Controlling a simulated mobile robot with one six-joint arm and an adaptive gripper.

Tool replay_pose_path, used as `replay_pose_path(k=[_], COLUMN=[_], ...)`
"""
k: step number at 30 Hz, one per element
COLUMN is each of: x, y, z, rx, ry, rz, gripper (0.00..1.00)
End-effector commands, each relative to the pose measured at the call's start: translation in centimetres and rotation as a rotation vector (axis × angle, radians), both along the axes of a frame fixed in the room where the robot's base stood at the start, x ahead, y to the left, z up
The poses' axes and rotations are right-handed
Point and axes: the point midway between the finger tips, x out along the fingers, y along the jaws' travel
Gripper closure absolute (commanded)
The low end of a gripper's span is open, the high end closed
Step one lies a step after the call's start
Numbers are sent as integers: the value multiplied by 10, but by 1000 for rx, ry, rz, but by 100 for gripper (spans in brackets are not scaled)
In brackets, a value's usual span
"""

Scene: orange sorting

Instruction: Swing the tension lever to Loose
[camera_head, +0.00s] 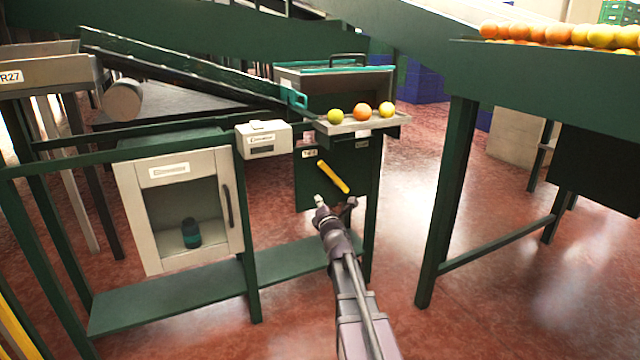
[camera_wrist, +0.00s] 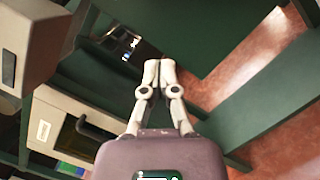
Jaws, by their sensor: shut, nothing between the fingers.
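The tension lever (camera_head: 333,177) is a yellow bar on a dark green panel (camera_head: 312,190) under the small fruit tray. It slants from upper left to lower right. A small label (camera_head: 309,153) sits near its upper end and another label (camera_head: 362,144) is at the panel's upper right; I cannot read either. My gripper (camera_head: 321,202) is just below and in front of the lever, seemingly apart from it. In the wrist view my gripper (camera_wrist: 160,66) has its fingertips together with nothing between them. The lever does not show in the wrist view.
A tray (camera_head: 403,119) with several fruits juts out above the panel. A green table leg (camera_head: 447,200) stands right. Red floor between is clear.

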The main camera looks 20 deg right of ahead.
Motion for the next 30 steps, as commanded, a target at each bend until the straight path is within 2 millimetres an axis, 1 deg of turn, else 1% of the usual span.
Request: replay_pose_path(k=[1,14,19,25,30], x=[0,1,4,19,40], y=[0,0,-1,-3,-7], z=[-3,-2,-1,1,5], rx=[-8,-19,-18,-19,-18], ry=[-3,-6,-5,-5,-5], rz=[2,6,5,5,5], gripper=[100,100,100,100,100])
